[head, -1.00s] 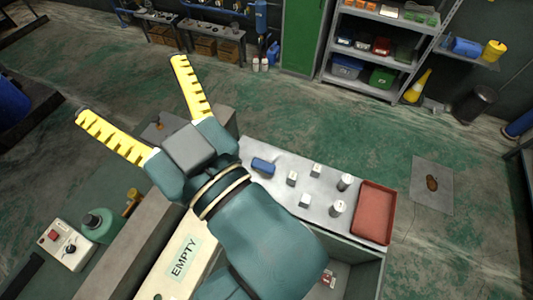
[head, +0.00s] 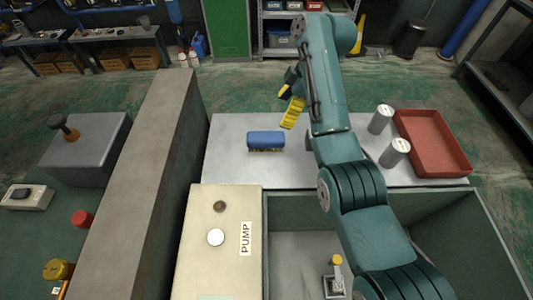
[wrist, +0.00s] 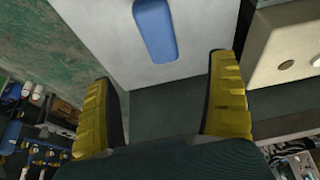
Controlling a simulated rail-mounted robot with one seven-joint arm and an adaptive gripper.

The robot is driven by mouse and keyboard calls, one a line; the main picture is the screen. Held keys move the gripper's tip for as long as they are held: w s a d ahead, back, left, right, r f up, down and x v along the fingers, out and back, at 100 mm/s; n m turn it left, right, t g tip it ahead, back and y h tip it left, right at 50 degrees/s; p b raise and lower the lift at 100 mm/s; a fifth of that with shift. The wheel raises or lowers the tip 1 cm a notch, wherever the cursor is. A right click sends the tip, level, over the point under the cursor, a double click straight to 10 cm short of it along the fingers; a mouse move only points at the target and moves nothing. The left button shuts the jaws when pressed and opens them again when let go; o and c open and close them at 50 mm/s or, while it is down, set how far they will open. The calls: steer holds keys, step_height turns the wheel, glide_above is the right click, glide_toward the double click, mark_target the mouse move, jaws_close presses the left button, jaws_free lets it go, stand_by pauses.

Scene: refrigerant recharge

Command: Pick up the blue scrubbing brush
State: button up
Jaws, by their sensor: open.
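The blue scrubbing brush (head: 265,140) lies on the light grey bench top (head: 225,165), bristles down and blue back up. It also shows in the wrist view (wrist: 155,30), ahead of and between the fingers, apart from both. My gripper (head: 290,105) is above the bench, beyond and to the right of the brush in the head view, partly hidden by my arm. In the wrist view my gripper (wrist: 168,105) has its two yellow fingers wide apart with nothing between them.
A red tray (head: 462,165) and two grey cans (head: 381,119) (head: 395,153) stand at the bench's right end. A cream pump box (head: 190,265) is in front of the bench. A tall grey wall (head: 155,150) rises to the left. Bench around the brush is clear.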

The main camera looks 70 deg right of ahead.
mark_target(267, 136)
steer(key=b+x, duration=0.3)
steer(key=x, duration=0.8)
steer(key=shift+a+f, duration=0.1)
steer(key=shift+f, duration=0.05)
steer(key=b+x, duration=0.3)
steer(key=x, duration=0.2)
steer(key=shift+w, duration=0.15)
steer(key=shift+f, duration=0.25)
steer(key=c, duration=1.3)
